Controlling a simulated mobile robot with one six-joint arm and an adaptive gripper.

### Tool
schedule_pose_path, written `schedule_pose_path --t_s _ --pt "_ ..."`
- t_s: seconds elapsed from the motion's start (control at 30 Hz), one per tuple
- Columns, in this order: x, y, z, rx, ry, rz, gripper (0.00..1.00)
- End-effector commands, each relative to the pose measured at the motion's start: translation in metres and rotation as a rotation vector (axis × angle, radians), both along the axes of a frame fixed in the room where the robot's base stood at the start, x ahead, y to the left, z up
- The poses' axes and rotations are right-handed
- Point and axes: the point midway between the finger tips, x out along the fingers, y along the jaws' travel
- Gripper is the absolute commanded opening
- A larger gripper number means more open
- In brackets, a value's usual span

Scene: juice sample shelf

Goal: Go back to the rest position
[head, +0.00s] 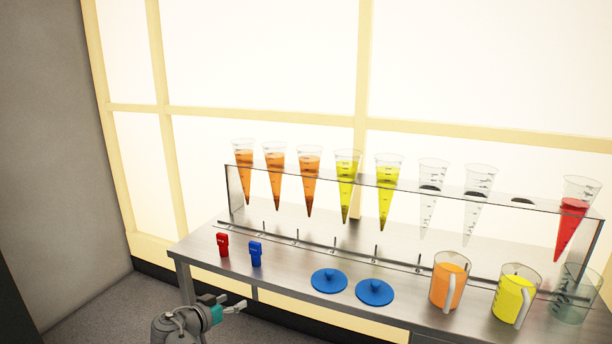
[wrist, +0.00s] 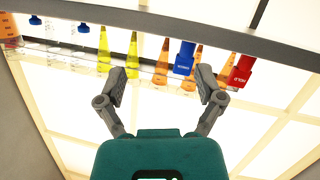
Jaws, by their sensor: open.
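My gripper (head: 234,303) is low at the front left of the metal table (head: 205,243), out in front of its edge. In the wrist view my gripper (wrist: 161,80) has its two fingers spread wide with nothing between them. That view shows the table upside down, with a blue block-shaped item (wrist: 184,58) and a red one (wrist: 241,72) beyond the fingers. In the head view the red item (head: 223,245) and the blue item (head: 255,254) stand upright on the table's left part, apart from my gripper.
A clear rack (head: 300,174) holds several cones of orange, yellow and red juice, some nearly empty. Two blue lids (head: 329,281) (head: 375,292) lie on the table. An orange jug (head: 447,284), a yellow jug (head: 512,298) and a clear beaker (head: 574,300) stand at right.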

Motion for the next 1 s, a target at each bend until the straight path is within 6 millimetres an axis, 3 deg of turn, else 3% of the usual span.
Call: schedule_pose_path --t_s 0.03,0.1,0.5,1.0 --pt "0.003 -0.021 -0.006 -0.004 0.045 -0.022 0.86" --pt "0.006 -0.044 -0.016 -0.007 0.115 -0.046 0.86" --pt "0.005 -0.164 -0.066 0.024 0.511 -0.118 0.86" --pt "-0.033 -0.276 -0.114 0.187 0.930 -0.044 0.86"
